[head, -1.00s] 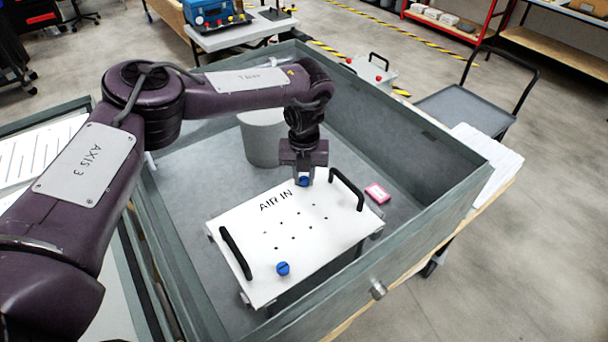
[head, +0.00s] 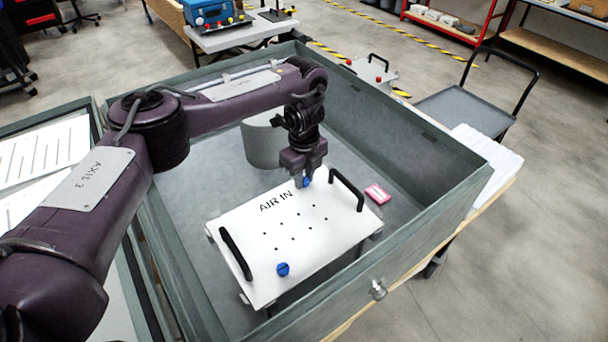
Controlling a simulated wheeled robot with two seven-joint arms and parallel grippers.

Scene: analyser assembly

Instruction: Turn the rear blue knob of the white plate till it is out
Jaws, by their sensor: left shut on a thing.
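The white plate (head: 318,232) marked "AIR IN" lies in the grey tray, with a black handle at each end. The rear blue knob (head: 307,182) is at the plate's far edge, mostly covered by my left gripper (head: 304,181). My left gripper points down and is shut on this knob. Whether the knob is clear of the plate cannot be told. The front blue knob (head: 283,269) sits on the plate's near edge. My right gripper does not show.
The grey tray's walls (head: 420,215) stand around the plate. A grey cylinder (head: 262,145) stands behind the plate, and a pink block (head: 377,194) lies to its right. A grey cart (head: 465,108) is outside the tray at right.

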